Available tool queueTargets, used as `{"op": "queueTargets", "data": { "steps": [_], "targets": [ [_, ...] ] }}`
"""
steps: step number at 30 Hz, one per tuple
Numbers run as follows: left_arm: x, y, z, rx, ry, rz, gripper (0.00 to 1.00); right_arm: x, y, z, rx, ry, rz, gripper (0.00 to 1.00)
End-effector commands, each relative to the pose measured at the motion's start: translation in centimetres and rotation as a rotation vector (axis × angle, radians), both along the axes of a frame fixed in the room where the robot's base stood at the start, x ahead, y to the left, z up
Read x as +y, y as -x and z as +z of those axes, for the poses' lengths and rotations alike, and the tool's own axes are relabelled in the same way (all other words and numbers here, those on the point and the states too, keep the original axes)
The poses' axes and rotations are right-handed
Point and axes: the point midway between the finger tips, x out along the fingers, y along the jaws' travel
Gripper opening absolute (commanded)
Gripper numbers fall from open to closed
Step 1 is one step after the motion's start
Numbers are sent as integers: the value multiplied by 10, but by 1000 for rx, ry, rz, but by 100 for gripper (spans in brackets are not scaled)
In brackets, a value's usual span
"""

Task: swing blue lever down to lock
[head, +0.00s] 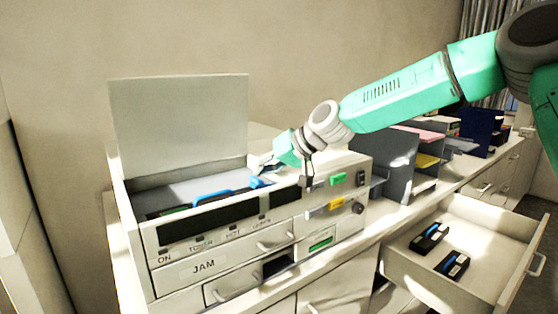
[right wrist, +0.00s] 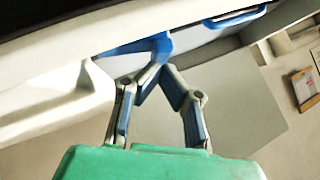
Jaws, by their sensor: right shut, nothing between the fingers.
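The blue lever (head: 214,194) lies inside the open top of a white copier-like machine (head: 176,277), near its front edge. In the right wrist view a blue part (right wrist: 150,46) shows just beyond my fingertips; another blue bar (right wrist: 236,18) lies further right. My right gripper (head: 262,166) reaches down into the open machine at the lever's right end. It is shut and empty, and its fingertips (right wrist: 160,66) meet at or very near the blue part; I cannot tell if they touch. My left gripper is not in view.
The machine's raised lid (head: 180,122) stands upright behind the opening. To the right, an open drawer (head: 478,232) holds two dark cartridges (head: 429,238). Grey paper trays (head: 395,160) stand behind on the counter. The front has buttons and a JAM label.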

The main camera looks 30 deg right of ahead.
Motion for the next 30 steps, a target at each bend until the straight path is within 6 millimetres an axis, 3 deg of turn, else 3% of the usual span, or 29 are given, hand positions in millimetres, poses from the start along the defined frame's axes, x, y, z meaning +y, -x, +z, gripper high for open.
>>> {"op": "queueTargets", "data": {
  "steps": [4,30],
  "targets": [
    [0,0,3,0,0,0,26,7,1,-5,-3,54,1,0],
    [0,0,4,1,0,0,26,-10,-2,-8,-4,51,0,0]
  ]
}}
